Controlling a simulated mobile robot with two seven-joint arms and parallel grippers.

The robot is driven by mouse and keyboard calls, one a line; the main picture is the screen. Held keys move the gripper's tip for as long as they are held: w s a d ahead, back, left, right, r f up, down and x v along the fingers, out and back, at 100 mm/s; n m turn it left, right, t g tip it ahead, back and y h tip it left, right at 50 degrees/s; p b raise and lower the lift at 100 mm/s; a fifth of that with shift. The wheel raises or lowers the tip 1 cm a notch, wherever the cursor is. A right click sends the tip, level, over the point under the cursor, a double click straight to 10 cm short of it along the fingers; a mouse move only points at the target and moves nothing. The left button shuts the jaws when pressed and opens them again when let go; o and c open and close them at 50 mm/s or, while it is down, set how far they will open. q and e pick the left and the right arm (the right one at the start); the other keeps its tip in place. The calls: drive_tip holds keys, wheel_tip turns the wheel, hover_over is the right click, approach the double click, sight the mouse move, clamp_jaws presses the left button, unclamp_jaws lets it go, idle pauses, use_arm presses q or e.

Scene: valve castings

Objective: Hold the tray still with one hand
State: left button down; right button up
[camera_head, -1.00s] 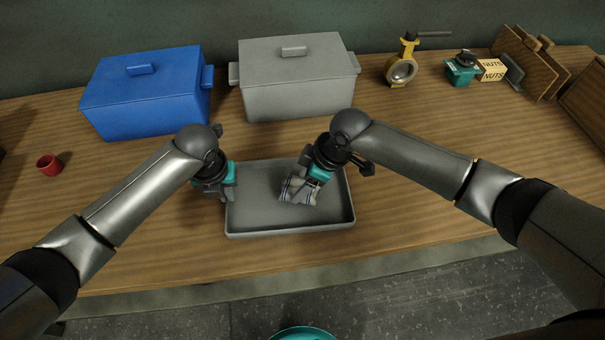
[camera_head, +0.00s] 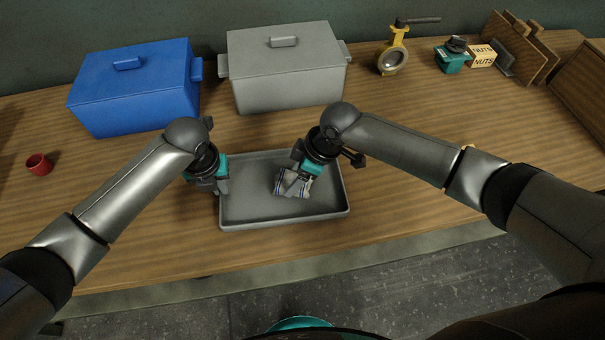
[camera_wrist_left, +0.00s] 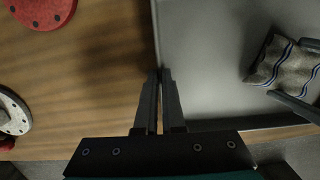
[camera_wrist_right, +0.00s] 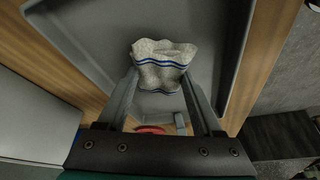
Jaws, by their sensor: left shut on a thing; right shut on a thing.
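The grey tray (camera_head: 245,205) lies flat on the wooden bench, near its front edge. My left gripper (camera_head: 220,188) is at the tray's left side. In the left wrist view its fingers (camera_wrist_left: 160,76) are closed together on the tray's rim (camera_wrist_left: 156,35). My right gripper (camera_head: 294,182) points down inside the tray, right of its middle. It is shut on a light grey cloth with blue stripes (camera_head: 293,187). In the right wrist view the bunched cloth (camera_wrist_right: 160,62) is between the two fingers; the fingers partly hide it in the head view.
A blue lidded box (camera_head: 135,95) and a grey lidded box (camera_head: 285,75) stand behind the tray. A yellow valve (camera_head: 392,58), teal part (camera_head: 452,58) and nuts box (camera_head: 483,57) are back right. Round discs (camera_wrist_left: 42,10) lie left of the tray.

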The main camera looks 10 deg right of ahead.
drive_tip(key=shift+r, duration=3.85)
use_arm(q)
drive_tip(key=c, duration=0.9)
unclamp_jaws()
drive_tip(key=shift+c, duration=0.2)
use_arm(e)
drive_tip(key=shift+w, duration=0.1)
use_arm(q)
wheel_tip(320, 180, up, 12)
drive_tip(key=s, duration=0.1)
drive_tip(key=shift+s, duration=0.4)
